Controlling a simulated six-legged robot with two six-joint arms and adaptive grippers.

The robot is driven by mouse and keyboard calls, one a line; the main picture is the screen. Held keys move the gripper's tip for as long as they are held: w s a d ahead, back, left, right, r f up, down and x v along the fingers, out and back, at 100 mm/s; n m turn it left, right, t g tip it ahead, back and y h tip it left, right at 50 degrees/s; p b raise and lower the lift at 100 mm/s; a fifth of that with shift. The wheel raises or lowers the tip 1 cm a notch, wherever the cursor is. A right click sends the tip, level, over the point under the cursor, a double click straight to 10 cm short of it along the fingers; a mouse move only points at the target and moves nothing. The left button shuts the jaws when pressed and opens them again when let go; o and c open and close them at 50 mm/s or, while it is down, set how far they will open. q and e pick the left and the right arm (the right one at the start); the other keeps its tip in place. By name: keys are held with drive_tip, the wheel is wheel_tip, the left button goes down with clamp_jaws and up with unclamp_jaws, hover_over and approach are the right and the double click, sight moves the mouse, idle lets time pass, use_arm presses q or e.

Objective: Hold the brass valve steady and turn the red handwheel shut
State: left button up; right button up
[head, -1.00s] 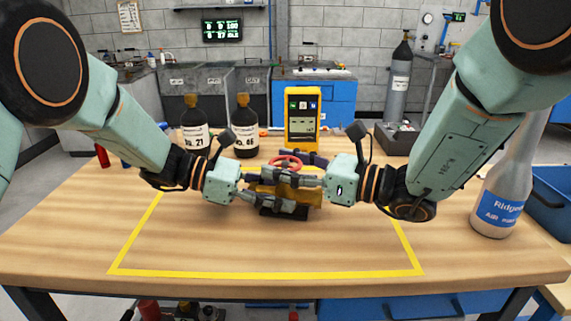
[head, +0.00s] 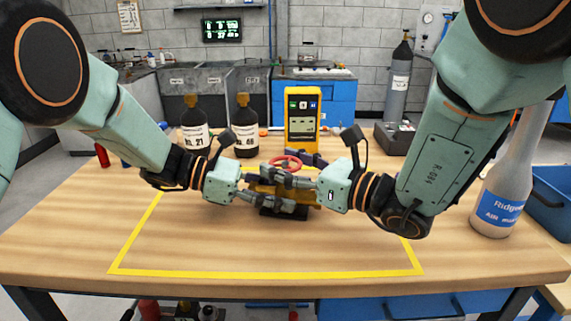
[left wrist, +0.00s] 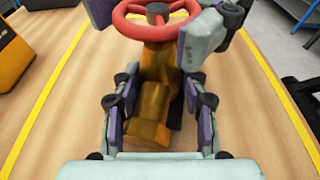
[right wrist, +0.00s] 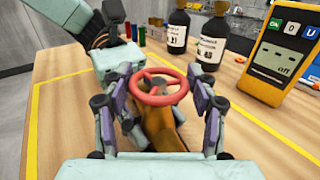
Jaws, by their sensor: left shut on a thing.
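The brass valve (head: 312,196) stands upright in the middle of the table, partly covered by my grippers in the head view. Its red handwheel (head: 284,162) sits on top. My left gripper (head: 296,196) is shut on the valve's body, with a finger on either side of the brass (left wrist: 156,85) in the left wrist view. My right gripper (head: 282,168) is open at wheel height. In the right wrist view its fingers flank the handwheel (right wrist: 159,88), with the wheel between the tips. I cannot tell whether they touch its rim.
A yellow meter (head: 302,118) stands behind the valve. Two dark bottles (head: 194,126) (head: 243,128) are behind to the left. A bottle with a blue label (head: 500,195) stands at right, near my right arm. The front of the yellow taped area (head: 265,272) is clear.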

drive_tip(key=o, duration=0.4)
drive_tip(key=shift+c, duration=0.2)
drive_tip(key=v, duration=1)
drive_tip(key=shift+d, duration=0.15)
drive_tip(key=shift+v, duration=0.85)
